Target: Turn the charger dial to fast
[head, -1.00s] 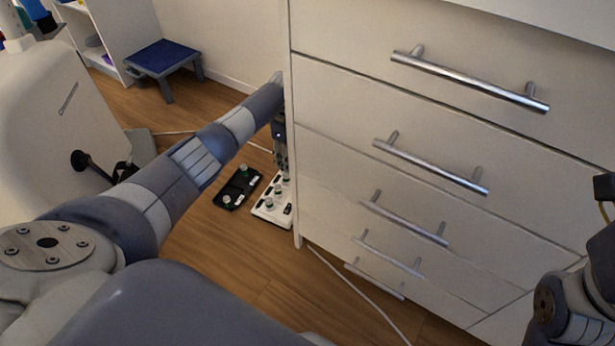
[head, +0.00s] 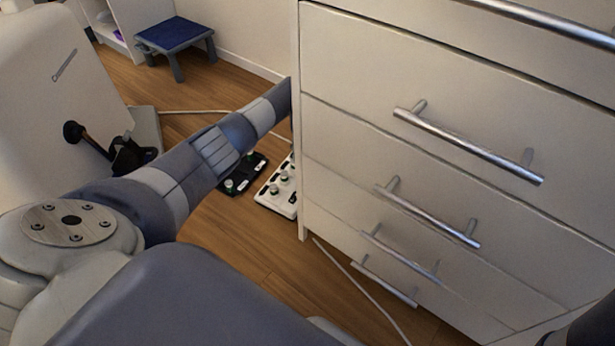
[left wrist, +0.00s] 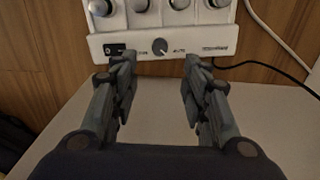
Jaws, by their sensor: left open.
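The white charger (head: 283,207) lies on the wood floor beside the drawer unit, with several silver-topped round pieces standing in it. In the left wrist view the charger (left wrist: 190,42) is at the top, and its dial (left wrist: 160,46) is a small dark grey knob with a light pointer mark. Labels sit on both sides of the dial but are too small to read surely. My left gripper (left wrist: 158,68) is open and empty, its fingertips on either side of the dial and apart from it. In the head view this gripper is hidden behind the drawer unit. My right gripper is out of view.
The white drawer unit (head: 400,85) with metal handles stands close on the right of my left arm. A black device (head: 250,172) lies left of the charger. A blue-topped stool (head: 175,35) stands behind. A white cable (head: 360,290) crosses the floor.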

